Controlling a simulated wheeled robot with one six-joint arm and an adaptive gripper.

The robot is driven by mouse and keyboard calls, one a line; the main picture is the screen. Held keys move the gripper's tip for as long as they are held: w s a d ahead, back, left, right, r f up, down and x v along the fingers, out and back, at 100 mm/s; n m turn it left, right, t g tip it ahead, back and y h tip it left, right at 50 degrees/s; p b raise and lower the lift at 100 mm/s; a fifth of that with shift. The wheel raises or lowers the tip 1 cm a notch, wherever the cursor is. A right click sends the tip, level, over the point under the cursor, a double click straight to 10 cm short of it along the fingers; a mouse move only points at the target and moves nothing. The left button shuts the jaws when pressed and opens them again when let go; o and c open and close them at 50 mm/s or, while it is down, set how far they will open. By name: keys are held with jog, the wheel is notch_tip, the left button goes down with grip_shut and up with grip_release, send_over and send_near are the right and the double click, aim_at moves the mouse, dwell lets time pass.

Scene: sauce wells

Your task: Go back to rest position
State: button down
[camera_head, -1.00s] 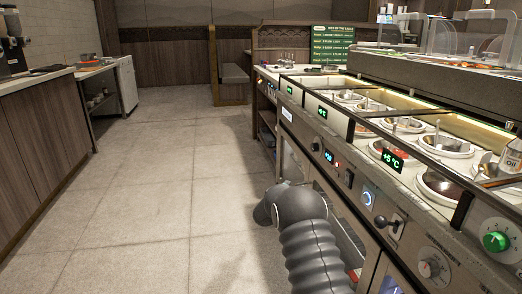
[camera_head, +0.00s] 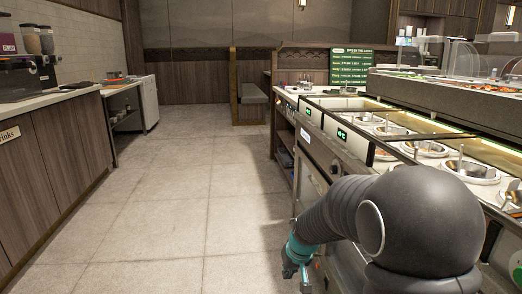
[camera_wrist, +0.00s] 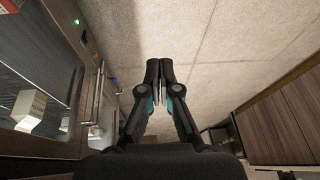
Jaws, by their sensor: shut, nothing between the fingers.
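My gripper (camera_wrist: 159,72) is shut and empty in the wrist view, its two dark fingertips together over the pale tiled floor. In the head view my gripper (camera_head: 289,270) shows small and teal-banded at the lower middle, hanging beside the front of the sauce-well counter (camera_head: 330,148). My dark arm fills the lower right of the head view and hides part of the counter front and the nearer wells.
Round sauce wells (camera_head: 424,148) line the counter on the right. A wooden drinks counter (camera_head: 70,145) stands on the left. The tiled floor (camera_head: 175,205) between them is clear. In the wrist view, a glass-fronted cabinet (camera_wrist: 45,75) is at left and wooden panels (camera_wrist: 285,120) at right.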

jog(key=s+d+r, duration=0.2)
jog(key=s+r, duration=0.3)
jog(key=s, duration=0.4)
jog(key=s+d+r+m+t+h, duration=0.1)
jog(key=s+d+r, duration=0.2)
jog(key=s+r, duration=0.3)
jog(key=s+d+r+m+t, duration=0.1)
jog(key=s+r, duration=0.4)
jog(key=s, duration=0.9)
jog(key=shift+s+d+r+h, duration=0.25)
jog(key=shift+d+r+h, duration=0.15)
jog(key=shift+d, duration=0.5)
